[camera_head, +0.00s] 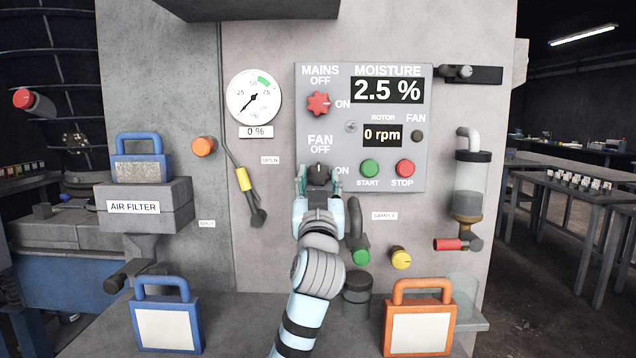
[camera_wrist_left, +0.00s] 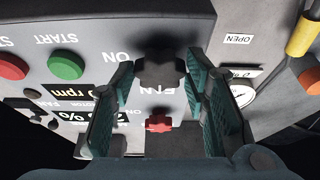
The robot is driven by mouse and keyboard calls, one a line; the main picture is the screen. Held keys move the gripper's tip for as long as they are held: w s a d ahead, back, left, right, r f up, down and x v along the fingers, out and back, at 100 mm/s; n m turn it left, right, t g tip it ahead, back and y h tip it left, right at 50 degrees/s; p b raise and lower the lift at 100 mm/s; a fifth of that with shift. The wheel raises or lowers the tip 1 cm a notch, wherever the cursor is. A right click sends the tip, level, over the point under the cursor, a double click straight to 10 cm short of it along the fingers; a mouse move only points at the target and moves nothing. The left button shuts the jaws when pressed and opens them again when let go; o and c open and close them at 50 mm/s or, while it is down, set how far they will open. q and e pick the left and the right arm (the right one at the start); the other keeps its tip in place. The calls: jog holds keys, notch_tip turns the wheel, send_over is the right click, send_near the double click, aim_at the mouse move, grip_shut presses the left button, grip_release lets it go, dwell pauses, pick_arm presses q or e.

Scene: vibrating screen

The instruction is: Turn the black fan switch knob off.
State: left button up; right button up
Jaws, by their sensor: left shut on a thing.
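The black fan knob (camera_head: 319,171) sits on the grey control panel below the "FAN OFF" label, with "ON" to its right. My left gripper (camera_head: 320,182) is at the knob, one finger on each side, shut on it. In the left wrist view the dark lobed knob (camera_wrist_left: 160,69) shows between the teal finger pads (camera_wrist_left: 161,88). Part of the knob is hidden by the gripper in the head view, and its pointer direction is hard to read. My right gripper is not in view.
The red mains knob (camera_head: 318,103) is above, with green start (camera_head: 370,168) and red stop (camera_head: 405,168) buttons to the right. The rotor display (camera_head: 382,135) reads 0 rpm; the fan lamp (camera_head: 417,136) looks dark. A green-tipped lever (camera_head: 359,240) hangs close beside my left wrist.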

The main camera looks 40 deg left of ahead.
pick_arm(q)
jog(key=o, duration=1.1)
jog(key=v, duration=1.2)
jog(key=shift+s, duration=0.1)
